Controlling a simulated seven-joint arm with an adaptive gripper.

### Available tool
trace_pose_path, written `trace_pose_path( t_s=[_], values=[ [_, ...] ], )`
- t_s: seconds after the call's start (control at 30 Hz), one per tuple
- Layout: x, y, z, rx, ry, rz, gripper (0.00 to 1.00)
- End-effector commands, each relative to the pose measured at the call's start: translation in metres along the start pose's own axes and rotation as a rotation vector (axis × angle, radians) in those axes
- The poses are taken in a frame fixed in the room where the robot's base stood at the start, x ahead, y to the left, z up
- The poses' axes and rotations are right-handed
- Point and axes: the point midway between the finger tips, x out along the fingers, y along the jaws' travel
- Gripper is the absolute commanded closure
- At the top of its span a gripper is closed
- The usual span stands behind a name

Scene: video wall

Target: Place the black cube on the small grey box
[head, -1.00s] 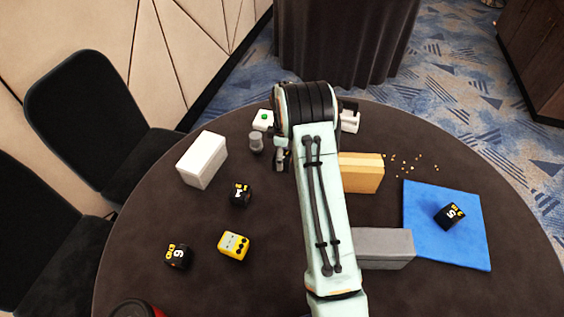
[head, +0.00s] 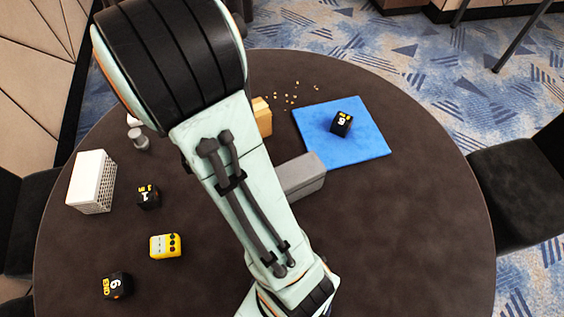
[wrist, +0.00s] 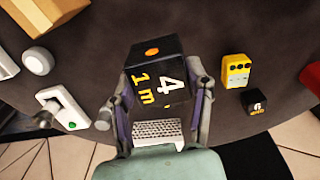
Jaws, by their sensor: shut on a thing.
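In the head view my arm hides the gripper and the held cube. The small grey box (head: 304,178) lies on the table there, partly behind my arm; I do not see it in the wrist view. Other black cubes rest on the table (head: 148,197), near the front left (head: 116,286), and on a blue mat (head: 341,124).
A white box (head: 90,178), a yellow block (head: 166,246) and a grey cylinder (head: 139,139) stand on the left. A wooden block (head: 263,116) and crumbs are beyond the grey box. The blue mat (head: 368,143) is right of it. The right front of the table is clear.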

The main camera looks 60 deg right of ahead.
Motion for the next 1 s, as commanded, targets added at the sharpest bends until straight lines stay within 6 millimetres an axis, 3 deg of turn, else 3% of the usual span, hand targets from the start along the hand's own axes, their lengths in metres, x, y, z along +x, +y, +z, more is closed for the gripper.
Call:
trace_pose_path(
  t_s=[0.13,0.23,0.37,0.5,0.7,1.0],
  values=[
    [-0.042,-0.022,0.043,0.157,0.007,0.009,0.86],
    [-0.066,-0.051,0.077,0.296,0.009,0.007,0.86],
    [-0.085,-0.093,0.113,0.471,0.01,0.004,0.86],
    [-0.09,-0.134,0.139,0.626,0.008,0.001,0.86],
    [-0.087,-0.172,0.156,0.761,0.003,0.0,0.86],
    [-0.084,-0.18,0.16,0.796,0.0,-0.002,0.86]
  ],
)
